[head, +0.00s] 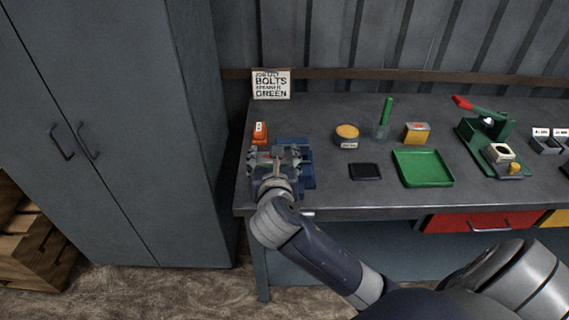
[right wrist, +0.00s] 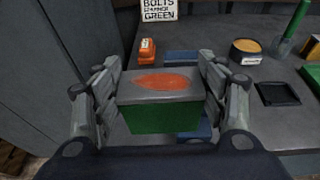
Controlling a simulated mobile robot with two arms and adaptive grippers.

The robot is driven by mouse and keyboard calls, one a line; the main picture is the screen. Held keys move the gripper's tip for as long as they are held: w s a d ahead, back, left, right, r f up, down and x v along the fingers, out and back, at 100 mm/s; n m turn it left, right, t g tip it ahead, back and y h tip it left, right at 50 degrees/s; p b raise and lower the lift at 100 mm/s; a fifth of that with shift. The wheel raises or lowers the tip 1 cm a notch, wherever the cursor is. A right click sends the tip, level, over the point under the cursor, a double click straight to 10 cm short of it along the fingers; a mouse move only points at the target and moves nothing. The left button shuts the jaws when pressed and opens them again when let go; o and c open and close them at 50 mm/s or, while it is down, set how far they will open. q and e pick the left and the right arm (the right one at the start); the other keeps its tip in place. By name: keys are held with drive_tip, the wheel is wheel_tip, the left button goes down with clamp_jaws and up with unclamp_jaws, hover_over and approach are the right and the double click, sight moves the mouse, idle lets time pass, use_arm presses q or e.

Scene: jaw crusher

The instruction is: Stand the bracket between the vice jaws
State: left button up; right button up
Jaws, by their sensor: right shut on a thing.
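The bracket (right wrist: 160,84) shows in the right wrist view as a grey plate with an orange-red patch and a green face below it. My right gripper (right wrist: 162,88) is shut on it, one finger at each side. In the head view my right gripper (head: 277,162) is over the blue vice (head: 307,170) at the table's left end and hides most of the bracket. Blue parts of the vice (right wrist: 183,57) show behind and below the bracket in the right wrist view. The jaws are hidden, so I cannot tell whether the bracket is between them. My left gripper is out of view.
An orange block with a white tag (head: 260,134) stands just behind the vice. A sign (head: 271,84) is at the back. A black tray (head: 365,171), a round tin (head: 347,134) and a green tray (head: 423,167) are to the right. A tall cabinet (head: 110,120) stands left.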

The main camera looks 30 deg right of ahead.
sight(302, 143)
drive_tip(key=w+d+r, duration=0.4)
drive_tip(key=w+d, duration=0.4)
drive_tip(key=d, duration=0.2)
drive_tip(key=shift+h, duration=0.3)
drive_tip(key=shift+s+d+f, duration=0.1)
drive_tip(key=shift+f, duration=2.4)
drive_tip(key=shift+s+d+f, duration=0.1)
drive_tip(key=shift+f, duration=2.4)
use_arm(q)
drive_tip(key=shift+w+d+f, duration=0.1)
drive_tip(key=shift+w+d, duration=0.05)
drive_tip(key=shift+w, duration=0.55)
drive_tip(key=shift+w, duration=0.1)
use_arm(e)
drive_tip(key=o, duration=1.6)
drive_tip(key=shift+a+f, duration=0.1)
drive_tip(key=shift+f, duration=0.05)
